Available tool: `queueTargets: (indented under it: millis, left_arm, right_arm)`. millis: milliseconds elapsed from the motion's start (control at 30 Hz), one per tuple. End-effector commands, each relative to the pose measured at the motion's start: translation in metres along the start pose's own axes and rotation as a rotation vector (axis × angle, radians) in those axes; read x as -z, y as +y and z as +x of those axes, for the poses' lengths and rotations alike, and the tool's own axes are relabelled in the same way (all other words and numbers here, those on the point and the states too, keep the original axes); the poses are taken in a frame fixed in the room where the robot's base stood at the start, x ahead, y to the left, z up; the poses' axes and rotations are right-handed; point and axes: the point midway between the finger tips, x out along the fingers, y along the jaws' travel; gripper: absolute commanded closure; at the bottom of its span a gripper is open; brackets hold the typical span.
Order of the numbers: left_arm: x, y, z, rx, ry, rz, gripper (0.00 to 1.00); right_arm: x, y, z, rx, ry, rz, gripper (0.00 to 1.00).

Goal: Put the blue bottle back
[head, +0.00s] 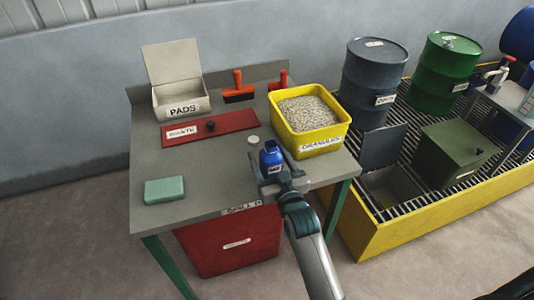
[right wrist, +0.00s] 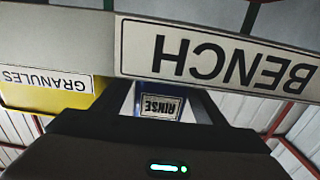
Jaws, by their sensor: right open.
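The blue bottle (head: 270,155) stands upright at the front right of the grey bench (head: 215,189), in front of the yellow granules tub. My right gripper (head: 271,174) is at the bottle from the front edge of the bench. In the right wrist view, which is upside down, the bottle (right wrist: 159,106) shows its RINSE label between the two open fingers. I cannot tell whether a finger touches it. The bottle's lower part is hidden by my gripper in the head view. My left gripper is not in view.
The yellow granules tub (head: 311,146) stands close behind the bottle. A small pale disc (head: 253,139) lies beside it. A red panel (head: 211,128), pads box (head: 181,109) and green block (head: 165,190) sit left. A yellow-edged grate (head: 425,219) with drums is right.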

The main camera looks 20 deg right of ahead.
Motion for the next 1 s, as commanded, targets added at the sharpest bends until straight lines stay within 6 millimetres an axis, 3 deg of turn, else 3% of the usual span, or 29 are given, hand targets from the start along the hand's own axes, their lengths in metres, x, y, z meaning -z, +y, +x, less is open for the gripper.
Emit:
queueTargets:
  millis: [500, 700, 1000]
  left_arm:
    - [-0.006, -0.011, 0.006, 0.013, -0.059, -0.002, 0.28]
    - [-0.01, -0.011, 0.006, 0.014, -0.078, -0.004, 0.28]
    - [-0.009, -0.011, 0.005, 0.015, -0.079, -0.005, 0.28]
  right_arm:
    - [-0.002, 0.0, -0.086, 0.001, -0.003, 0.0, 0.35]
    - [-0.001, 0.0, -0.102, 0.0, -0.001, -0.001, 0.35]
    - [0.0, 0.0, -0.106, 0.0, -0.001, 0.0, 0.35]
